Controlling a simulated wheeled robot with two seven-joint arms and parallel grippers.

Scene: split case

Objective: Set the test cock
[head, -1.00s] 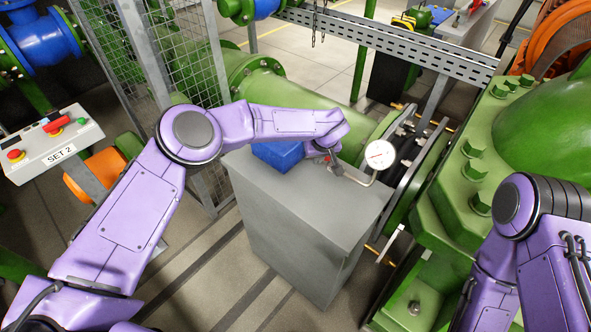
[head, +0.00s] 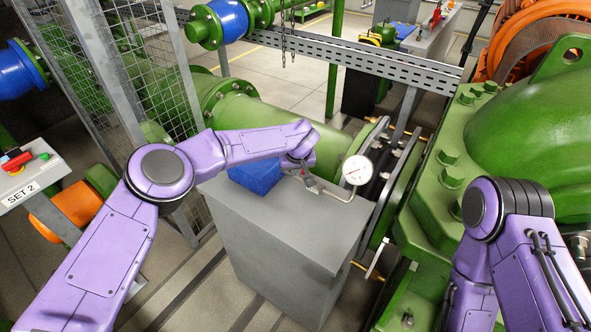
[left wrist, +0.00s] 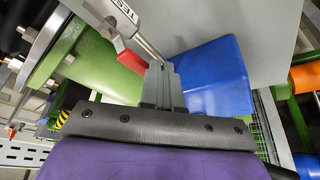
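The test cock (head: 309,181) is a small fitting with a red handle on top of the grey pedestal. A bent pipe carries its round white gauge (head: 357,170). In the left wrist view, the red handle (left wrist: 131,62) lies right beside my fingertips, near a plate whose lettering is partly cut off. My left gripper (head: 303,165) reaches down over the cock; in the left wrist view its fingers (left wrist: 163,72) look close together. Whether part of the handle is between them is hidden. My right arm is at the right edge of the head view; its gripper is out of frame.
A blue block (head: 256,176) sits on the grey pedestal (head: 285,235), close beside my left gripper. A green pump casing (head: 520,140) stands at the right. A wire mesh guard (head: 140,75) is at the left, with a "SET 2" button box (head: 28,180).

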